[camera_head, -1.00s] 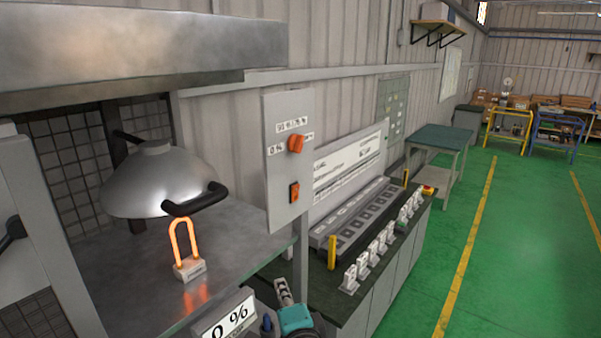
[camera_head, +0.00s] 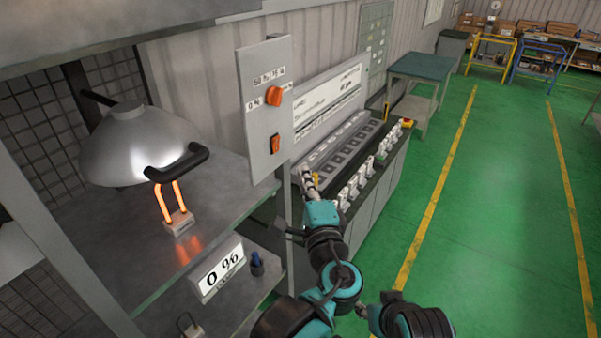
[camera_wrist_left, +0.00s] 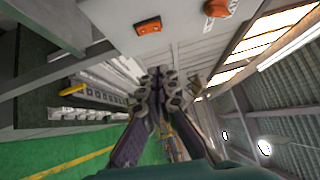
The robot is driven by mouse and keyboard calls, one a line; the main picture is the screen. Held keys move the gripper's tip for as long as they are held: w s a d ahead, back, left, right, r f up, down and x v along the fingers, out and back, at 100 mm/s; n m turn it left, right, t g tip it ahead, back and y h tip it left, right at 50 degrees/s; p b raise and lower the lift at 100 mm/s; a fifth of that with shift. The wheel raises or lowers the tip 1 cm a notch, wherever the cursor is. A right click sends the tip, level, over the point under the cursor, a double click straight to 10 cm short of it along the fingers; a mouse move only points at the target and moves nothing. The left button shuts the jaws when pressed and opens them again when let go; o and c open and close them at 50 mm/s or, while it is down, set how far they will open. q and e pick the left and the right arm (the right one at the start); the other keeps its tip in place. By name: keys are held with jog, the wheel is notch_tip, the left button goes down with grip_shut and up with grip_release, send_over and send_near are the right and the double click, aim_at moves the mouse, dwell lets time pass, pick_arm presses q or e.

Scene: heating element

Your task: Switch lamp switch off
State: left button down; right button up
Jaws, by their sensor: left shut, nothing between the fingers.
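The orange rocker switch (camera_head: 275,144) sits low on a grey upright panel (camera_head: 250,165). It also shows at the top of the left wrist view (camera_wrist_left: 148,26). Which way it is tipped is too small to tell. My left gripper (camera_head: 308,178) is shut and empty, to the right of and below the switch, apart from it. Its closed fingers (camera_wrist_left: 163,85) fill the middle of the wrist view. Part of my right arm shows at the bottom of the head view; its gripper cannot be made out.
An orange knob (camera_head: 273,95) is above the switch. A domed metal hood (camera_head: 135,150) with a black handle stands left, over a glowing element (camera_head: 171,204). A bench with several white switches (camera_head: 353,188) lies behind my gripper.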

pick_arm(q)
jog(key=p, duration=0.1)
send_near(280, 139)
jog(key=w+d, duration=0.2)
jog(key=w, duration=0.2)
jog(key=w+a, duration=0.1)
jog(key=w+a+p, duration=0.1)
jog(key=shift+a+r, duration=0.15)
jog(key=shift+a, duration=0.25)
jog(key=shift+d, duration=0.1)
jog(key=shift+w+a+r, duration=0.15)
jog(key=shift+a, duration=0.15)
jog(key=shift+d, duration=0.15)
